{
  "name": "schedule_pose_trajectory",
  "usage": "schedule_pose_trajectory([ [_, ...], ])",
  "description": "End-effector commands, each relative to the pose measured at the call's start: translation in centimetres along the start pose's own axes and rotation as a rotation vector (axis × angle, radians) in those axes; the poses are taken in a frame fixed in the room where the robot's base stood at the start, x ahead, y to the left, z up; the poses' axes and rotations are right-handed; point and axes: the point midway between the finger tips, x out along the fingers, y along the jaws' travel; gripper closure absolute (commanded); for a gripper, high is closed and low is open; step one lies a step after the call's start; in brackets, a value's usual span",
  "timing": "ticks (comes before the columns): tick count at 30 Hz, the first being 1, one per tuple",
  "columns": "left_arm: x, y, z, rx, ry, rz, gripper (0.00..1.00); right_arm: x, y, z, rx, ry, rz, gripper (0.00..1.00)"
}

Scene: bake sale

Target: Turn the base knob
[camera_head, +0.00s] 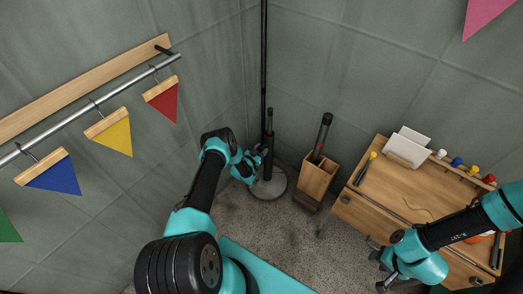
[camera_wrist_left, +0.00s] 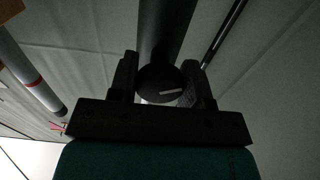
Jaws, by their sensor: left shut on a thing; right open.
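A tall thin black pole (camera_head: 264,60) stands in the corner on a round grey base (camera_head: 272,189). My left gripper (camera_head: 262,156) is low at the pole, just above the base. In the left wrist view the base knob (camera_wrist_left: 160,82), dark and round with a short white mark on its face, sits between the two fingers. My left gripper (camera_wrist_left: 160,88) is shut on it, with the dark pole rising behind. In the head view the knob is hidden by the gripper. My right gripper (camera_head: 378,267) is open and empty by the desk's front left side.
A wooden box (camera_head: 316,182) holding a black-handled tool stands right of the base. A wooden desk (camera_head: 378,190) with cards and small coloured items fills the right. Coloured pennants (camera_head: 112,134) hang from a wall rail on the left. Bare floor lies in front of the base.

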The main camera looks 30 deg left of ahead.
Motion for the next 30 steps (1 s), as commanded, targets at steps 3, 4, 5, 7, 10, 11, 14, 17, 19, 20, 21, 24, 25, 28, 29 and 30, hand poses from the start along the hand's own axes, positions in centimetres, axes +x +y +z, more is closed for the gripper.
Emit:
schedule_pose_trajectory([
  [3,0.0,0.01,0.0,-0.001,0.0,0.0,0.8,0.0,0.0,0.0,0.0,0.0,0.0,0.57],
  [4,0.0,0.01,0.0,-0.001,0.0,0.0,0.8,0.0,0.0,0.0,0.0,0.0,0.0,0.57],
  [5,0.0,0.01,0.0,-0.003,0.0,0.0,0.8,0.0,0.0,0.0,0.0,0.0,0.0,0.57],
  [7,0.0,0.01,0.0,-0.008,0.0,0.0,0.8,0.0,0.0,0.0,0.0,0.0,0.0,0.57],
  [10,0.0,0.02,0.0,-0.025,0.0,0.0,0.8,0.0,0.0,0.0,0.0,0.0,0.0,0.57],
  [11,0.0,0.02,0.0,-0.032,0.0,0.0,0.8,0.0,0.0,0.0,0.0,0.0,0.0,0.57],
  [14,0.0,0.03,0.0,-0.065,0.0,0.0,0.8,0.0,0.0,0.0,0.0,0.0,0.0,0.57],
  [17,0.0,0.04,0.01,-0.113,0.0,0.0,0.8,0.0,0.0,0.0,0.0,0.0,0.0,0.57],
  [19,0.01,0.05,0.01,-0.156,0.0,0.0,0.8,0.0,0.0,0.0,0.0,0.0,0.0,0.57],
  [20,0.0,0.05,0.01,-0.176,0.0,0.0,0.8,0.0,0.0,0.0,0.0,0.0,0.0,0.57],
  [21,0.01,0.06,0.01,-0.204,0.0,0.0,0.8,0.0,0.0,0.0,0.0,0.0,0.0,0.57],
  [24,0.0,0.08,0.01,-0.286,0.0,0.0,0.8,0.0,0.0,0.0,0.0,0.0,0.0,0.57],
  [25,0.0,0.08,0.0,-0.312,0.0,0.0,0.8,0.0,0.0,0.0,0.0,0.0,0.0,0.57],
  [28,0.01,0.1,-0.01,-0.403,0.0,0.0,0.8,0.0,0.0,0.0,0.0,0.0,0.0,0.57],
  [29,0.01,0.1,-0.01,-0.431,0.0,0.0,0.8,0.0,0.0,0.0,0.0,0.0,0.0,0.57],
  [30,0.01,0.11,-0.01,-0.47,0.0,0.0,0.8,0.0,0.0,0.0,0.0,0.0,0.0,0.57],
])
